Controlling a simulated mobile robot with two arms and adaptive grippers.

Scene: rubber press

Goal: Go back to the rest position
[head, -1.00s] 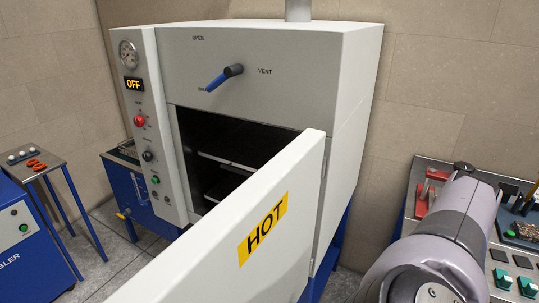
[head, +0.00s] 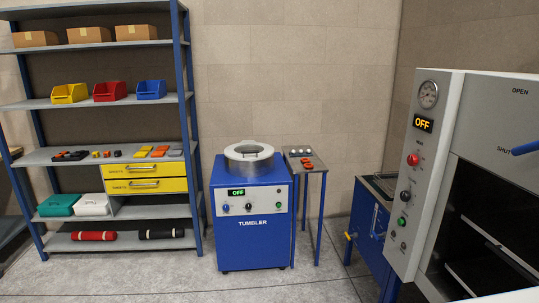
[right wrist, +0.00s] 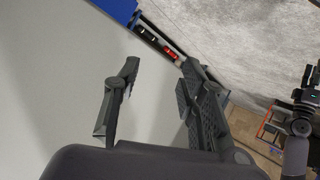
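My right gripper (right wrist: 158,100) shows in the right wrist view. Its two dark fingers are apart with nothing between them. A pale flat surface lies behind the fingers; I cannot tell how far off it is. At the right edge of that view is a dark jointed part that looks like my left arm's end, too small to tell open from shut. Neither gripper shows in the head view. The grey oven (head: 452,130) stands at the right of the head view, its display reading OFF. Its front opening is uncovered, showing dark racks inside.
A blue tumbler (head: 250,230) stands in the middle, beside a small side table (head: 318,163) with small parts. A shelf unit (head: 95,108) with boxes, bins and yellow drawers is at left. A blue cabinet (head: 367,235) adjoins the oven. The floor in front (head: 190,285) is clear.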

